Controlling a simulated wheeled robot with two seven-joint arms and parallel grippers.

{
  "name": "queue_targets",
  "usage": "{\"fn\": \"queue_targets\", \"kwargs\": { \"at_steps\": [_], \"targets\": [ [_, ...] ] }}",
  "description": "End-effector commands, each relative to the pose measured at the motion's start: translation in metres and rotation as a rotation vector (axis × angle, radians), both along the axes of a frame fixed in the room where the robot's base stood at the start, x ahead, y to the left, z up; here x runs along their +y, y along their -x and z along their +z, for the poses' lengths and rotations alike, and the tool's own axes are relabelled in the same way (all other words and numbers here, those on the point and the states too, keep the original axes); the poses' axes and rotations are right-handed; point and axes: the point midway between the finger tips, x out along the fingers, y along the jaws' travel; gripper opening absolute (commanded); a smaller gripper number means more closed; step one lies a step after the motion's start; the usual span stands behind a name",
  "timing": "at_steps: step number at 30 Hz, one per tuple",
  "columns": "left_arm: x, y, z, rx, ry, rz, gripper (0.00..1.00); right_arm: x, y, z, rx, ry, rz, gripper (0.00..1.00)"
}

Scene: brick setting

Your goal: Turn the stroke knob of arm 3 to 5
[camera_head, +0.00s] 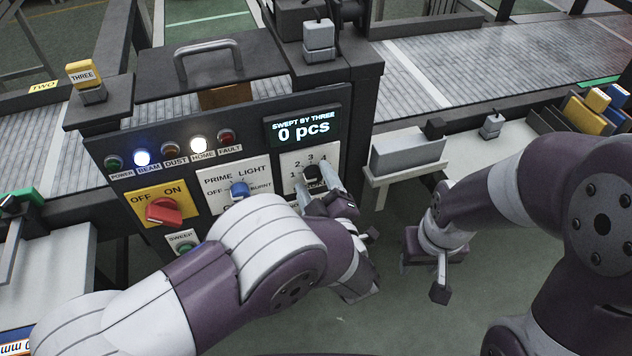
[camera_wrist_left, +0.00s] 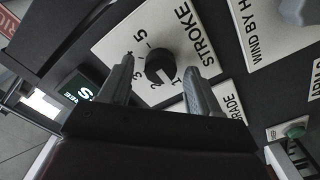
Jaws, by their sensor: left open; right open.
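The stroke knob (camera_wrist_left: 160,66) is a small black knob on a white plate marked STROKE with numbers around it, seen in the left wrist view. A pale mark on it seems to face the 2 side; its exact setting is hard to read. In the head view the knob (camera_head: 311,173) is partly hidden by my left gripper (camera_head: 325,197). My left gripper (camera_wrist_left: 160,85) is open, one finger on each side of the knob; I cannot tell whether they touch it. My right gripper (camera_head: 422,277) is open and empty, low to the right of the panel.
The panel also carries a red OFF/ON knob (camera_head: 163,211), a blue PRIME LIGHT knob (camera_head: 239,190) and a lit display (camera_head: 303,127) reading 0 pcs. A GRADE plate (camera_wrist_left: 228,103) adjoins the stroke plate. A grey box (camera_head: 406,150) stands on a ledge to the right.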

Motion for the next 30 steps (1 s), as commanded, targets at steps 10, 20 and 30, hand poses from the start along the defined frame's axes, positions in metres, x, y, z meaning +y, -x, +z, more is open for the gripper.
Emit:
{"fn": "queue_targets", "kwargs": {
  "at_steps": [10,20,30],
  "targets": [
    [0.000,0.000,0.000,0.000,0.000,0.000,0.14,0.000,0.000,0.000,0.000,0.000,0.000,0.43],
    [0.000,0.000,0.001,0.009,-0.025,0.001,0.06,0.000,0.000,0.003,0.000,0.000,0.000,0.43],
    [-0.001,0.000,0.004,0.076,-0.225,0.000,0.07,0.000,0.000,0.023,0.000,0.000,0.000,0.43]
  ]
}}
